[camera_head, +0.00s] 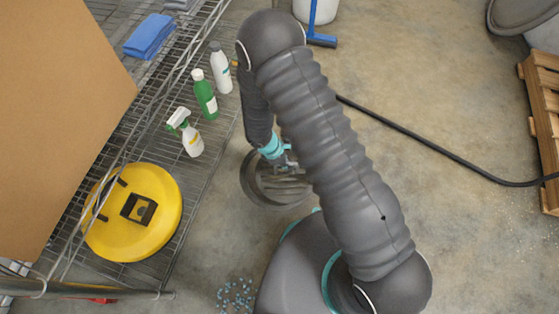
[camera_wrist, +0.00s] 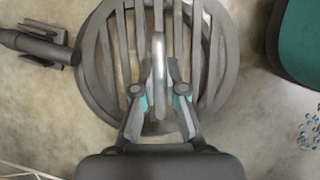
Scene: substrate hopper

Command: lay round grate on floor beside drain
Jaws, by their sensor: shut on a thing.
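The round grate (camera_wrist: 215,60) is dark grey with parallel bars and fills the middle of the wrist view. In the head view the grate (camera_head: 290,190) is partly hidden by my arm. My gripper (camera_wrist: 160,72) is shut on a pale bar at the grate's middle; the gripper (camera_head: 284,160) is small in the head view.
A wire shelf (camera_head: 215,135) at left holds a yellow round lid (camera_head: 165,225), bottles and a blue cloth (camera_head: 150,36). A black hose (camera_head: 430,145) crosses the floor at right, near a wooden pallet (camera_head: 545,110). Blue pellets (camera_head: 235,295) lie below the drain. Floor right of my arm is largely clear.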

